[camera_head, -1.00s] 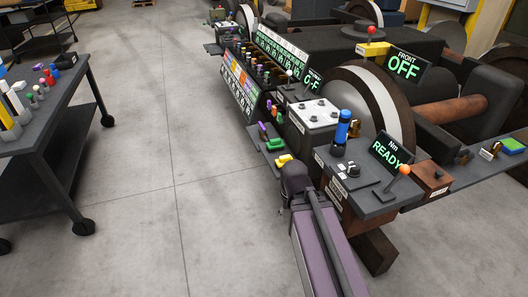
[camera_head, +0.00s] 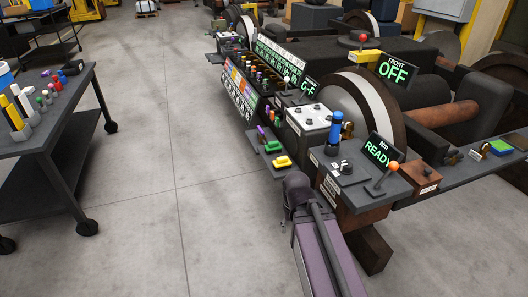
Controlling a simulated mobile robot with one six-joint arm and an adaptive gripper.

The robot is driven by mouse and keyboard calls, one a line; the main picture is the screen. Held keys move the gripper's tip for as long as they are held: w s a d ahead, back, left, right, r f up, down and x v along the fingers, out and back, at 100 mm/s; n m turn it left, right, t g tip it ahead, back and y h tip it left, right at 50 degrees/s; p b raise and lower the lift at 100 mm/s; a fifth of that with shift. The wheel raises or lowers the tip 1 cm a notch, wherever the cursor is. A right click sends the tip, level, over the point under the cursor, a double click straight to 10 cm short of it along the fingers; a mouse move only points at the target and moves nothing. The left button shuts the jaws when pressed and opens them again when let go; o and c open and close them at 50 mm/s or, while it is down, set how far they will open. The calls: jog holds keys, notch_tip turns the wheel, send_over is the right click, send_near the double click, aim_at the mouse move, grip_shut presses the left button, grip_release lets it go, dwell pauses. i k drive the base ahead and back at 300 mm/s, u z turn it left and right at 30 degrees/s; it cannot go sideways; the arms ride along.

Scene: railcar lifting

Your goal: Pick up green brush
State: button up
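I cannot single out a green brush with certainty. A small green piece (camera_head: 272,146) lies on the dark ledge beside the machine, next to a yellow piece (camera_head: 281,161) with a green edge. A green and blue block (camera_head: 501,147) lies on the shelf at the far right. These are too small to tell whether any has bristles. My purple and dark arm rises from the bottom edge to just below the ledge. My gripper does not show clearly; the dark joint at the arm's upper end hides what lies behind it.
A dark wheeled table (camera_head: 60,125) with several small coloured items stands at the left. The bench along the machine carries a blue cylinder (camera_head: 336,128), a READY display (camera_head: 378,150) and an orange-knobbed lever (camera_head: 393,165). The floor (camera_head: 170,200) between is clear.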

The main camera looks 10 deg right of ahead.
aim_at(272, 147)
jog(key=z, duration=0.15)
jog(key=i, duration=0.95)
jog(key=k, duration=0.5)
jog(key=u, duration=0.55)
